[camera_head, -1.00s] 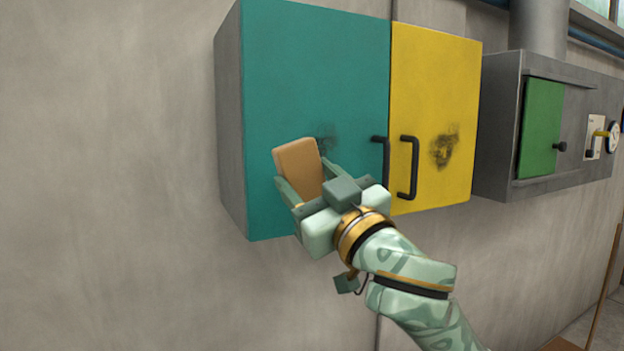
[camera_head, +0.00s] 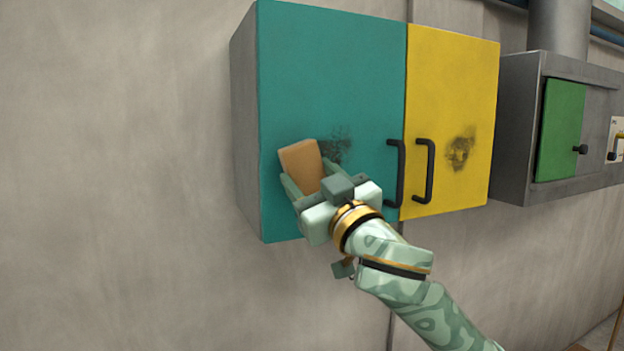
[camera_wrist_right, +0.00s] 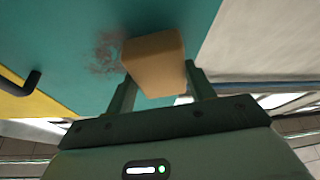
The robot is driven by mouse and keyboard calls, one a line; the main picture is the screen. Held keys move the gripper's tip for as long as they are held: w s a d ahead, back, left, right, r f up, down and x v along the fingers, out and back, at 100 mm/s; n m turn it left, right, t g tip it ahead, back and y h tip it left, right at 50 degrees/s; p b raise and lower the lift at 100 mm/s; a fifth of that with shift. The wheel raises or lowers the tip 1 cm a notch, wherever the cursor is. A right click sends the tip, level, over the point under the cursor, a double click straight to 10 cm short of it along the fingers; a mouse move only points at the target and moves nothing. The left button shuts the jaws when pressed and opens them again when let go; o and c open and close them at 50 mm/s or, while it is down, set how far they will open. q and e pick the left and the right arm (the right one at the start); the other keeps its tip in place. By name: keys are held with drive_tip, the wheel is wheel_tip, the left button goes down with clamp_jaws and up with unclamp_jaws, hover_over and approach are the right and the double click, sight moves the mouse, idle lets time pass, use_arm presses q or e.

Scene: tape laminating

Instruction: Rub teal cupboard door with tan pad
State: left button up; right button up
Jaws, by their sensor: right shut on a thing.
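The teal cupboard door (camera_head: 330,70) is closed and has a dark smudge (camera_head: 336,146) near its middle, left of its black handle (camera_head: 394,174). My right gripper (camera_head: 304,180) is shut on the tan pad (camera_head: 300,160). The pad is in front of the teal door, just left of and below the smudge. In the right wrist view the pad (camera_wrist_right: 155,62) sits between the fingers, with the smudge (camera_wrist_right: 106,52) beside it. I cannot tell whether the pad touches the door. My left gripper is not in view.
A yellow door (camera_head: 450,90) with its own dark smudge and black handle (camera_head: 425,170) adjoins the teal door on the right. A grey box with a green door (camera_head: 560,130) hangs further right. Bare wall (camera_head: 120,150) lies to the left.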

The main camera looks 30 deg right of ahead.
drive_tip(key=shift+w, duration=0.9)
drive_tip(key=shift+d, duration=0.1)
